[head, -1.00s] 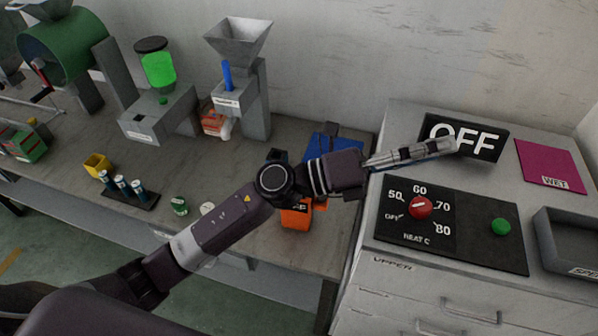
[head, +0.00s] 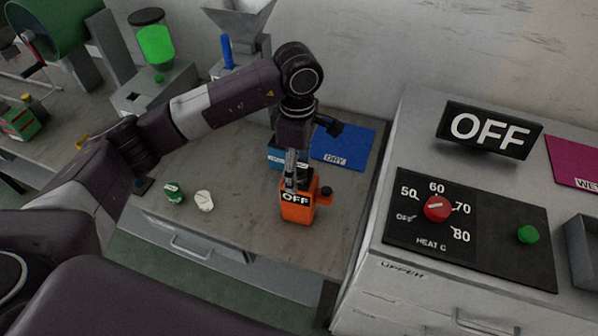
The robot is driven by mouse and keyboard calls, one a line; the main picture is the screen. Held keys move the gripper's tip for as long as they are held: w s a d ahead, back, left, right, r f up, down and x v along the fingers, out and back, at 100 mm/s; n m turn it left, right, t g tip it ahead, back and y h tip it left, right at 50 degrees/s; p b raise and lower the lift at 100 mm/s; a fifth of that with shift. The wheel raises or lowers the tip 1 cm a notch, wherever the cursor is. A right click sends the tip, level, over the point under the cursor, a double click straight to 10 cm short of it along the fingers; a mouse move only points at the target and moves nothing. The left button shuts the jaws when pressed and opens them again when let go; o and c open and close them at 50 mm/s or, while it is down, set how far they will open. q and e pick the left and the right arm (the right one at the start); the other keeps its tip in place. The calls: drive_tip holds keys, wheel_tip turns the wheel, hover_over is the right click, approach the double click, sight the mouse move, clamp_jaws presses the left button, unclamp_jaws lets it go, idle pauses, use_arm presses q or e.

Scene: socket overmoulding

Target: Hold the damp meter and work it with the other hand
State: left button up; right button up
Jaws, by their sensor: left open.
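The orange meter-like box (head: 298,211) stands on the wooden bench near its right end. Its front label reads OFF, and a dark knob (head: 326,191) sits at its right side. My left gripper (head: 291,183) points down at the top of the box, with its fingers at or just behind the upper edge. It is open; whether the fingers touch the box cannot be told. My left arm reaches in from the left and hides part of the bench. My right gripper is not in view.
A blue DRY mat (head: 345,148) lies behind the box. A green round item (head: 173,193) and a white disc (head: 204,201) lie to its left. The cabinet with the red heat dial (head: 438,208), green button (head: 528,234) and OFF sign (head: 490,131) stands to the right.

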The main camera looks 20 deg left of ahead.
sight(307, 199)
use_arm(q)
drive_tip(key=shift+s+a+f+p, duration=0.1)
drive_tip(key=shift+s+f+p, duration=0.1)
drive_tip(key=shift+f+p, duration=0.2)
wheel_tip(307, 199, down, 7)
drive_tip(key=p, duration=0.2)
drive_tip(key=shift+w, duration=0.1)
drive_tip(key=c, duration=1.3)
drive_tip(key=o, duration=0.6)
drive_tip(key=shift+c, duration=0.2)
drive_tip(key=c, duration=0.5)
drive_tip(key=shift+o, duration=0.2)
